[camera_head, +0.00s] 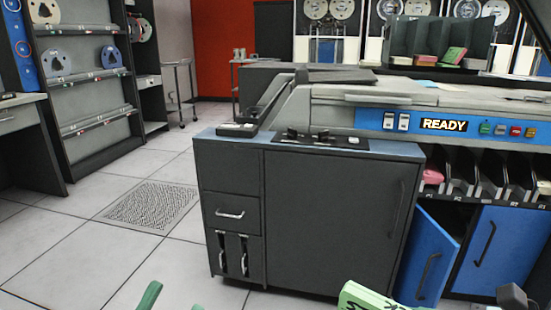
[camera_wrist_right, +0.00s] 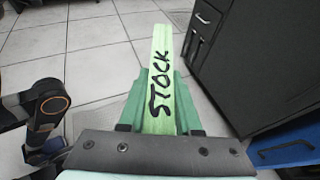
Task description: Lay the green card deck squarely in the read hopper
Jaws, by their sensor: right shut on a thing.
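The green card deck (camera_head: 366,298), marked STOCK, shows at the bottom edge of the head view. In the right wrist view the deck (camera_wrist_right: 159,80) lies lengthwise between the teal fingers of my right gripper (camera_wrist_right: 160,105), which is shut on it. The deck is held in the air over the floor, in front of the card machine (camera_head: 330,205). My left gripper (camera_head: 171,302) shows only as two green fingertips, apart and empty, at the bottom edge. A sloped dark feed (camera_head: 272,98) is at the machine's left end; I cannot tell whether it is the read hopper.
A blue cabinet door (camera_head: 428,255) stands ajar low on the machine. Stacker pockets (camera_head: 462,172) hold some cards. A rack (camera_head: 435,40) behind holds pink and green decks. Tile floor (camera_head: 110,240) at the left is clear, with a vent grille (camera_head: 150,206).

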